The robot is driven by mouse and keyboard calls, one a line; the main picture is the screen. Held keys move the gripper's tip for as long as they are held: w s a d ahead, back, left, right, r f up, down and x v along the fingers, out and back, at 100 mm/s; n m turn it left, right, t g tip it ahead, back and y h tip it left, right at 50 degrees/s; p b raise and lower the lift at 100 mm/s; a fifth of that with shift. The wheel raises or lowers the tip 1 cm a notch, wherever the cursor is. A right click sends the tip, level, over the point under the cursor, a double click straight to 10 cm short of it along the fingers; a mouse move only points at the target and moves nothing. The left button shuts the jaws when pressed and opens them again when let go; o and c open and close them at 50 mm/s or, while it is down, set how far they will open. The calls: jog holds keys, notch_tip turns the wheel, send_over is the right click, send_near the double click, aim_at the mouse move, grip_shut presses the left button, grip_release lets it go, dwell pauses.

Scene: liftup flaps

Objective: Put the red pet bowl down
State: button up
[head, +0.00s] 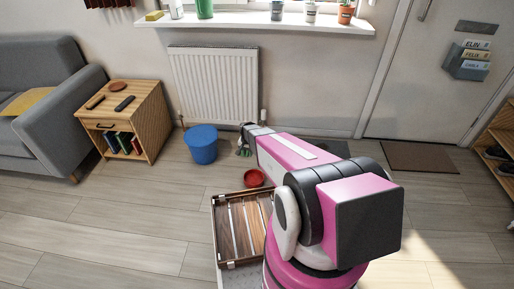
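The red pet bowl (254,179) is small and round. It appears just beyond the far edge of the wooden tray, upright with its hollow side up. It looks to be on the floor, but I cannot tell for certain what bears it. My gripper (243,148) is at the far end of my pink and black arm, pointing away from me. In the picture it is above the bowl, with a visible gap between them. Its fingers are small and partly hidden by the arm, so I cannot tell whether they are open or shut.
A slatted wooden tray (231,263) is in front of me. A blue bucket (202,146) stands on the floor before the white radiator (214,88). A wooden side table (152,118) and grey sofa (45,75) are left. A brown doormat (420,157) lies right. The left floor is clear.

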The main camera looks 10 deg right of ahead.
jog(key=s+d+r+n, duration=0.1)
jog(key=s+r+n, duration=0.2)
jog(key=s+r, duration=0.7)
jog(key=s+d+r+n, duration=0.1)
jog(key=s+r+n, duration=0.1)
jog(key=s+r, duration=0.9)
notch_tip(320, 180, up, 6)
jog(key=shift+s+d+r+n, duration=0.15)
jog(key=shift+d+r+n, duration=0.1)
jog(key=shift+d+n, duration=0.15)
